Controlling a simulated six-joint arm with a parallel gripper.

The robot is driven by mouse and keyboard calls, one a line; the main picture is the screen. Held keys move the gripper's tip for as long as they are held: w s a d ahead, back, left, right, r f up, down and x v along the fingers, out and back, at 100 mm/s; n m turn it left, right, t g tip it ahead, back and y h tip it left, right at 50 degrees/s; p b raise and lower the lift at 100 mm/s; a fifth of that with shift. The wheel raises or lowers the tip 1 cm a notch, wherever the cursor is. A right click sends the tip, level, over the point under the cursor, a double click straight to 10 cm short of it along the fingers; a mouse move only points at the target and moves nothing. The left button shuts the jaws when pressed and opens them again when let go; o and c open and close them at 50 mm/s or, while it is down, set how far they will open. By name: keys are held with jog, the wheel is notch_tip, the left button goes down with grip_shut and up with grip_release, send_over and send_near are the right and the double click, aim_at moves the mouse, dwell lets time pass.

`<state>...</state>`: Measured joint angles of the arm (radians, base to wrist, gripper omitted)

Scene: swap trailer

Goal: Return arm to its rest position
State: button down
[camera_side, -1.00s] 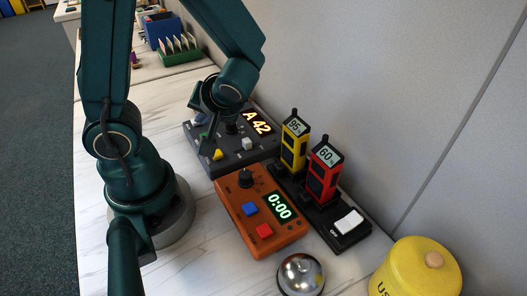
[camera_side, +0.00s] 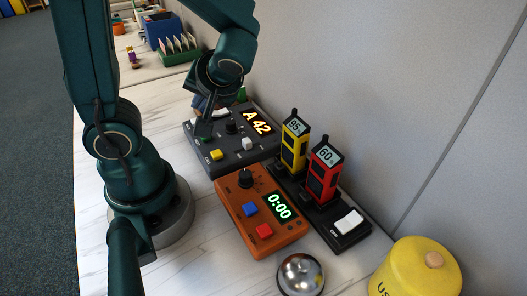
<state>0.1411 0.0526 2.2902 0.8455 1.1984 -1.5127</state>
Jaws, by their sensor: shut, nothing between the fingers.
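My arm is dark green and reaches over the worktop. My gripper (camera_side: 205,128) points down over the left part of a dark grey console (camera_side: 220,157), whose display reads "A 42". The fingers are small and partly blurred into the dark console; nothing shows between them, and I cannot tell if they touch it. The console also has a yellow button, a white button, a green part and a black knob.
An orange timer box (camera_side: 240,216) showing "0:00" stands in front, with yellow (camera_side: 293,143) and red (camera_side: 324,172) handsets in a black charger (camera_side: 340,240) beside it. A silver dome (camera_side: 300,275) and yellow canister (camera_side: 417,268) are nearest. A grey partition (camera_side: 390,90) bounds the right.

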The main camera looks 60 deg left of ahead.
jog(key=shift+a+r, duration=0.1)
jog(key=shift+r, duration=0.15)
jog(key=w+d+r+m+t+h, duration=0.1)
jog(key=d+r+m+t+h, duration=0.3)
jog(key=d+m+h, duration=0.5)
jog(key=shift+d+m+t, duration=0.5)
jog(key=shift+d+t, duration=0.8)
jog(key=shift+d, duration=1.45)
